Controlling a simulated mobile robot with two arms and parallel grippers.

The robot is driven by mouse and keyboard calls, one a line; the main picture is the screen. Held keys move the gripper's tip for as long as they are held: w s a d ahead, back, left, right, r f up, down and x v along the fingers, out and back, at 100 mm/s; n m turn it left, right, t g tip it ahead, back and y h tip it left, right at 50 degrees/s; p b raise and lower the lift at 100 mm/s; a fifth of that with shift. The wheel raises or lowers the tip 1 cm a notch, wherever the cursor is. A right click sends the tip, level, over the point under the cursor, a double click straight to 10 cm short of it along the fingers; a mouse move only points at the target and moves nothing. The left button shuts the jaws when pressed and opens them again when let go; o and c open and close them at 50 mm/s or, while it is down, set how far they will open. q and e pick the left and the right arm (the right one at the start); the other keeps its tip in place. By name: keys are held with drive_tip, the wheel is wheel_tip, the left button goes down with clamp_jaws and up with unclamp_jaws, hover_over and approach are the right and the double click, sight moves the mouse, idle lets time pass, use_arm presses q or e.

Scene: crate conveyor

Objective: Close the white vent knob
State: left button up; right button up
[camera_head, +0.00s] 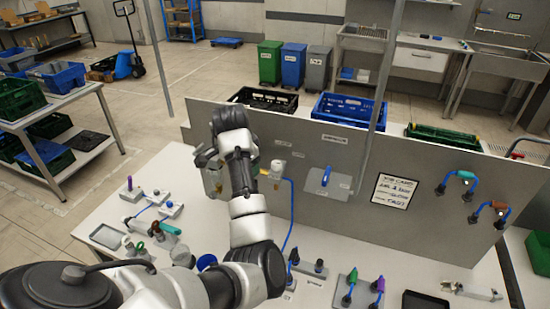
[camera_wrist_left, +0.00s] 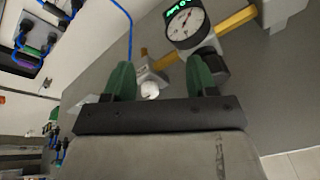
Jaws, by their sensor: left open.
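In the left wrist view the small round white vent knob (camera_wrist_left: 150,90) sits on a light fitting at the end of a yellow pipe (camera_wrist_left: 236,19), below a round dial gauge (camera_wrist_left: 185,22). My left gripper (camera_wrist_left: 160,78) is open, its two green fingers apart, with the knob showing between them, nearer the left finger. I see no contact; the remaining distance is hard to tell. In the head view my left gripper (camera_head: 206,157) is in front of the grey panel and my arm hides part of the pipework. A light fitting (camera_head: 277,168) shows right of my wrist. My right gripper is not in view.
The upright grey panel (camera_head: 340,215) carries a blue-handled plate (camera_head: 326,178), a written sign (camera_head: 394,190) and hooks with blue tubes. A blue tube (camera_head: 291,210) runs down the panel. The white bench (camera_head: 95,215) below holds several small valves and trays.

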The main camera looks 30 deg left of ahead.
use_arm(q)
drive_tip(key=w+d+r+m+h, duration=0.2)
drive_tip(key=w+r+m+h, duration=0.15)
drive_tip(key=r, duration=0.45)
drive_tip(key=b, duration=0.2)
hover_over(277, 163)
drive_tip(key=s+a, duration=0.2)
drive_tip(key=s, duration=0.1)
wheel_tip(277, 163, down, 5)
drive_tip(key=shift+n, duration=0.35)
drive_tip(key=p+x, duration=0.1)
drive_tip(key=x, duration=0.1)
drive_tip(key=w+p+x, duration=0.1)
drive_tip(key=x, duration=0.2)
drive_tip(key=shift+d+r, duration=0.1)
drive_tip(key=shift+d, duration=0.1)
drive_tip(key=shift+w+f, duration=0.1)
drive_tip(key=shift+f, duration=0.4)
drive_tip(key=shift+y, duration=0.25)
drive_tip(key=c, duration=0.9)
